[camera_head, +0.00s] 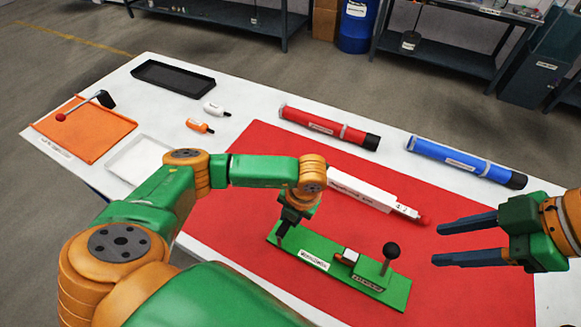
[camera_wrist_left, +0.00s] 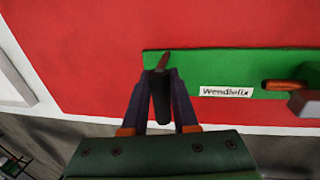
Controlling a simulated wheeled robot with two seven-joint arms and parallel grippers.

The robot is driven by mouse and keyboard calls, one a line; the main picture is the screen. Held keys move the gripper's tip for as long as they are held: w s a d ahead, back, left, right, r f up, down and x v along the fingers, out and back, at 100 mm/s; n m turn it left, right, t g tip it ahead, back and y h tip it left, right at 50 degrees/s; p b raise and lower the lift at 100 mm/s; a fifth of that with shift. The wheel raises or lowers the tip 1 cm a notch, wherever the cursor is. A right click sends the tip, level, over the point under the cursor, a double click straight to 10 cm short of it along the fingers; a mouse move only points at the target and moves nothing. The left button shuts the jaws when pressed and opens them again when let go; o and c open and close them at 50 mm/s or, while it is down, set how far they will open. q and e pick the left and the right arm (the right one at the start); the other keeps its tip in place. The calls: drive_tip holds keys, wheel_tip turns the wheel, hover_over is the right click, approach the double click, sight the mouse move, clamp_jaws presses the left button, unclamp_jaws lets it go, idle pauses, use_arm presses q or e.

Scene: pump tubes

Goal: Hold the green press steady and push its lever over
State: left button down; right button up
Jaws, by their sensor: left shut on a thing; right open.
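The green press (camera_head: 320,247) lies on the red mat, a long flat base with a white label, a small block in its middle and a black ball-knobbed lever (camera_head: 391,251) standing up near its right end. My left gripper (camera_head: 282,231) is shut at the press's left end. In the left wrist view its fingers (camera_wrist_left: 161,78) close around a dark upright piece at the end of the green base (camera_wrist_left: 270,60). The lever is out of that view. My right gripper (camera_head: 436,245) is open and empty, to the right of the lever and apart from it.
A white tube with a red tip (camera_head: 365,192) lies just behind the press. A red tube (camera_head: 325,126) and a blue tube (camera_head: 460,159) lie farther back. Red mat (camera_head: 470,290) is clear at right.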

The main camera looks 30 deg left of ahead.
idle(0.5)
clamp_jaws()
drive_tip(key=s+a+n+h, duration=0.1)
drive_tip(key=a+h, duration=0.3)
drive_tip(key=a, duration=0.7)
drive_tip(key=shift+s+r+n, duration=0.2)
drive_tip(key=shift+r+n, duration=0.05)
drive_tip(key=shift+n, duration=0.15)
